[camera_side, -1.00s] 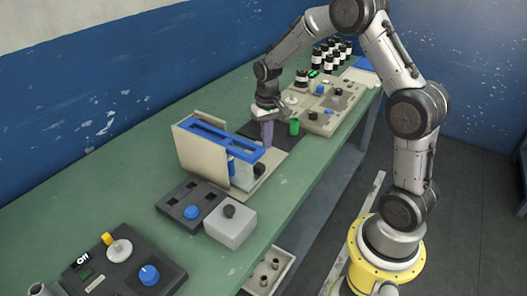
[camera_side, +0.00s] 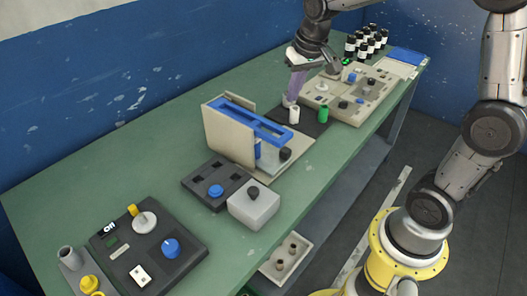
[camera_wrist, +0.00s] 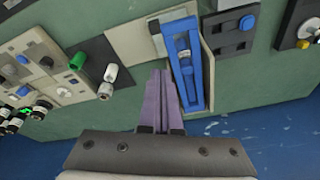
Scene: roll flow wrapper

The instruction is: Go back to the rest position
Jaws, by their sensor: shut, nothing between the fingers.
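My gripper (camera_side: 290,99) is in the side view, above the back edge of the black mat (camera_side: 310,127). Its purple fingers point down and are shut with nothing between them. The fingers also show in the wrist view (camera_wrist: 162,92), close together. A white cylinder with a dark end (camera_side: 294,114) stands on the mat just in front of the fingertips; the wrist view shows it apart from them (camera_wrist: 108,81). A green cylinder (camera_side: 323,113) stands to its right. The beige and blue wrapper unit (camera_side: 230,135) stands to the left of the mat.
A beige panel with knobs (camera_side: 350,95) and several black bottles (camera_side: 365,42) stand at the back right. A dark panel (camera_side: 215,183), a grey box with a black knob (camera_side: 253,206) and a large dark control panel (camera_side: 150,250) are nearer. The green bench (camera_side: 90,185) is clear along its wall side.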

